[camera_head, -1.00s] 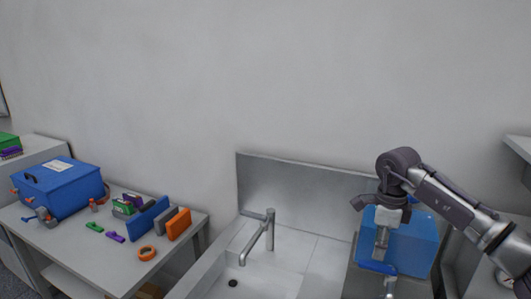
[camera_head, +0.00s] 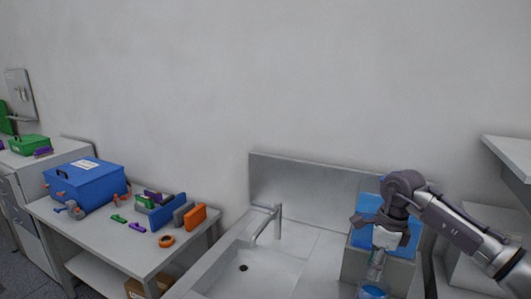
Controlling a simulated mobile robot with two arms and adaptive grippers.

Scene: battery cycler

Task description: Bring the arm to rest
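My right arm comes in from the right edge, bent at a dark grey joint. My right gripper (camera_head: 376,265) hangs from it, pointing down, over the right end of the sink counter. Its fingers are small and partly blurred against the metal, so I cannot tell whether they are open or shut. A translucent blue container (camera_head: 369,235) stands behind the gripper and is partly hidden by it. A round blue thing (camera_head: 372,291) shows just below the fingers, at the bottom edge; I cannot tell whether they touch. My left gripper is out of view.
A sink (camera_head: 243,268) with a tap (camera_head: 277,222) lies left of my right gripper. Further left, a table (camera_head: 103,238) holds a blue box (camera_head: 85,187), an orange block (camera_head: 195,216) and small parts. A shelf (camera_head: 512,150) juts in at the right. The wall above is bare.

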